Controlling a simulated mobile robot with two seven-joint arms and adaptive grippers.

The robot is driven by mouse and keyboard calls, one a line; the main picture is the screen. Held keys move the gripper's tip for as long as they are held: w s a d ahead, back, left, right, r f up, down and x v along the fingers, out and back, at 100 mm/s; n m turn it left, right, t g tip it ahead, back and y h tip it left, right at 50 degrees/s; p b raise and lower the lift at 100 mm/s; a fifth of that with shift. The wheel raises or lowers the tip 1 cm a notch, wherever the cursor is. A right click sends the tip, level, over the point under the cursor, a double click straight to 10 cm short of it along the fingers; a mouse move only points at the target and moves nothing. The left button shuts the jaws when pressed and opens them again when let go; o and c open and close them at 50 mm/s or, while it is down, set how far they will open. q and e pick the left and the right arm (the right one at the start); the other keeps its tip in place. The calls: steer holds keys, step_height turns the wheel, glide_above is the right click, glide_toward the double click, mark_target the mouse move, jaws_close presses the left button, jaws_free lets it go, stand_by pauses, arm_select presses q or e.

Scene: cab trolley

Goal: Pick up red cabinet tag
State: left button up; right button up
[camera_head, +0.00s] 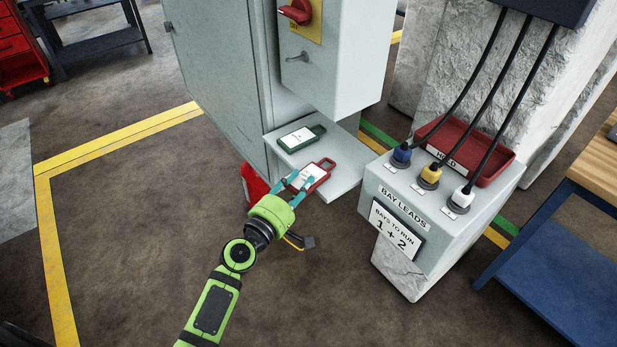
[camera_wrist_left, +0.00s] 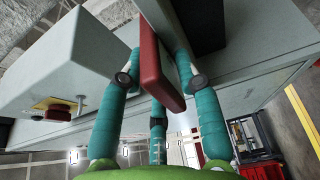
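The red cabinet tag (camera_head: 318,170), with a white label, lies on the pale shelf (camera_head: 343,183) at the cabinet's foot, nearer the shelf's front than the green tag (camera_head: 301,138). My left gripper (camera_head: 301,179) is at the red tag's near left end. Its teal fingers are parted, with one tip over the tag. In the left wrist view the red tag (camera_wrist_left: 157,65) stands between the fingers (camera_wrist_left: 157,62), one finger on each side and close to it. I cannot tell whether they touch it. My right gripper is not in view.
The grey cabinet (camera_head: 222,70) with a red rotary switch (camera_head: 297,11) rises behind the shelf. To the right stands a bay leads box (camera_head: 400,196) with several plugged cables and a red tray (camera_head: 496,166). A blue bench (camera_head: 560,275) is at far right. Floor at left is clear.

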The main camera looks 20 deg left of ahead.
mark_target(303, 170)
arm_select(q)
jaws_close()
steer(key=shift+r+p, duration=0.5)
steer(key=r+p, duration=0.3)
steer(key=d+r+p, duration=0.1)
steer(key=p, duration=0.1)
steer(key=shift+s+d+r, duration=0.1)
steer(key=shift+s+r, duration=0.15)
steer(key=shift+r, duration=0.1)
steer(key=s+d+r+p, duration=0.4)
steer(key=d+r+p, duration=0.1)
steer(key=d, duration=0.4)
steer(key=shift+d+r+p, duration=0.15)
steer(key=shift+d+p, duration=0.1)
steer(key=shift+p, duration=0.6)
steer(key=shift+s, duration=0.1)
